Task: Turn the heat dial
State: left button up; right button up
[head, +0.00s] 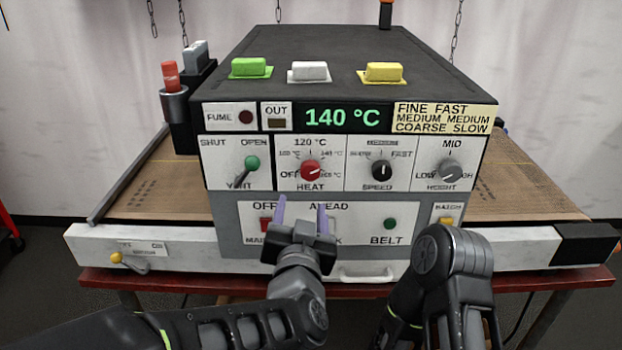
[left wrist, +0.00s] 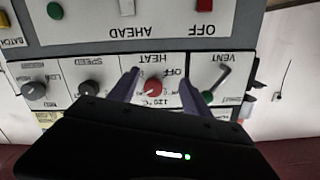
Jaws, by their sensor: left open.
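The red heat dial (head: 310,170) sits on the machine's front panel under the green 140 °C display (head: 342,118), with its pointer to the left-of-bottom side hard to read. My left gripper (head: 302,214) is open and empty, below the dial in the head view, with its two purple fingers pointing up toward the panel. In the left wrist view, which shows the panel upside down, the red heat dial (left wrist: 153,88) lies between the two spread fingers (left wrist: 156,92), with no visible contact. My right arm shows at the lower right of the head view, but its gripper cannot be made out.
The green vent knob (head: 252,163) is left of the heat dial; the speed knob (head: 383,171) and height knob (head: 451,171) are right. Below are the belt button (head: 389,224) and a white handle (head: 366,274). Coloured blocks lie on the machine's top.

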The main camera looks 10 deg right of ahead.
aim_at(310, 173)
pick_arm(q)
jog(key=shift+t, duration=0.4)
jog(key=r, duration=0.1)
jog(key=s+r, duration=0.1)
jog(key=d+r, duration=0.1)
jog(key=r, duration=0.1)
jog(key=shift+s+d, duration=0.1)
jog(key=shift+s, duration=0.2)
jog(key=p+x, duration=0.1)
jog(key=x, duration=0.7)
jog(key=shift+s+f, duration=0.1)
jog(key=shift+c, duration=0.4)
grip_shut()
